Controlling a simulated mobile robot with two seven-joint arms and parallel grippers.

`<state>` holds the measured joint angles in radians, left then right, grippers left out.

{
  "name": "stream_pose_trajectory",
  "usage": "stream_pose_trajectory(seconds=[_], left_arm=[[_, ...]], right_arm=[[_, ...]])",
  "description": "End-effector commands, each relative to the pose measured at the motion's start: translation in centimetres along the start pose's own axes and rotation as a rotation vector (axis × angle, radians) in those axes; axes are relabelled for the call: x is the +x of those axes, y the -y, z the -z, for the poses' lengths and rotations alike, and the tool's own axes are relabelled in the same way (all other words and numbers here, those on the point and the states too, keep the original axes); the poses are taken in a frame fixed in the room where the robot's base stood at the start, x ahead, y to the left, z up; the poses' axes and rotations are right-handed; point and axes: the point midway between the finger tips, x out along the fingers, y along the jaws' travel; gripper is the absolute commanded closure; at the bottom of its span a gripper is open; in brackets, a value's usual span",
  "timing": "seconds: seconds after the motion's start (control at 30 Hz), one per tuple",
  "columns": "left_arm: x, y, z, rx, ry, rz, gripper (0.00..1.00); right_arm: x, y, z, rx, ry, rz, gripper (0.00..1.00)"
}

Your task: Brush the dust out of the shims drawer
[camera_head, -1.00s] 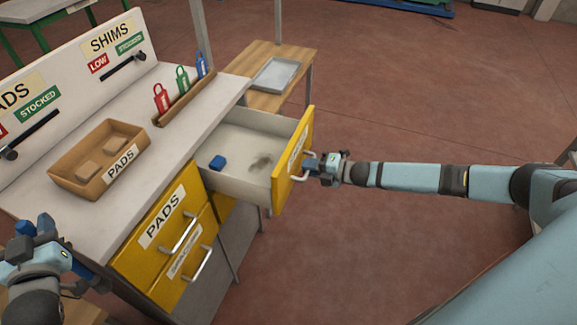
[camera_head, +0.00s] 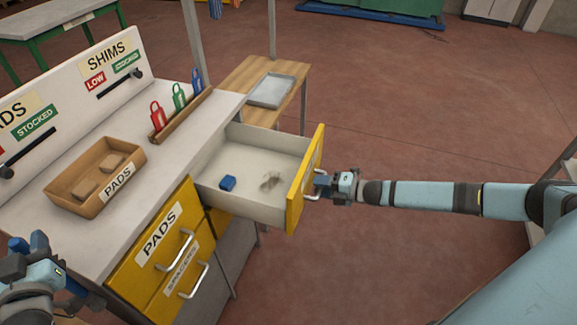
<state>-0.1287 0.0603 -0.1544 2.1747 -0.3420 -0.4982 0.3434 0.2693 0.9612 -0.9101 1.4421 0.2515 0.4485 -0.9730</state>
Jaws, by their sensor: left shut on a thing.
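The shims drawer (camera_head: 238,204) is pulled out from the workbench, and its yellow front (camera_head: 305,180) faces right. Inside it lie a small blue block (camera_head: 227,183) and a grey-brown patch of dust (camera_head: 270,180) nearer the front. My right gripper (camera_head: 318,185) is at the drawer's metal handle (camera_head: 311,196); whether its jaws are closed is too small to tell. My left gripper (camera_head: 36,246) is at the bottom left, beside the bench's near edge, away from the drawer. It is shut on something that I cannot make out. No brush can be clearly recognised.
A wooden PADS tray (camera_head: 62,191) with brown pads sits on the benchtop. Red, green and blue tags (camera_head: 179,96) stand in a wooden rack behind the drawer. A grey tray (camera_head: 271,90) lies on a wooden side table. The PADS drawer (camera_head: 160,235) and spacers drawer below are shut.

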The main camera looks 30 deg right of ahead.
Motion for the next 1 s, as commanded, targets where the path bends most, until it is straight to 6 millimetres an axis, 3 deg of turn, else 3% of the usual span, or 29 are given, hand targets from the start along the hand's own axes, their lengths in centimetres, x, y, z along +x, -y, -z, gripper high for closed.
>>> stream_pose_trajectory(seconds=[0.37,0.47,0.8,1.0], left_arm=[[0.0,0.0,0.0,0.0,0.0,0.0,1.0],[0.0,0.0,-0.2,0.0,0.0,0.0,1.0],[0.0,0.0,-0.7,0.0,0.0,0.0,1.0],[0.0,0.0,-0.7,0.0,0.0,0.0,1.0]], right_arm=[[-0.5,0.1,-0.1,0.0,0.001,0.001,0.61],[-1.8,0.2,0.0,0.001,0.001,0.002,0.61],[-8.5,0.2,0.0,0.001,0.0,0.004,0.61],[-11.1,0.1,0.0,0.0,0.0,0.002,0.61]])
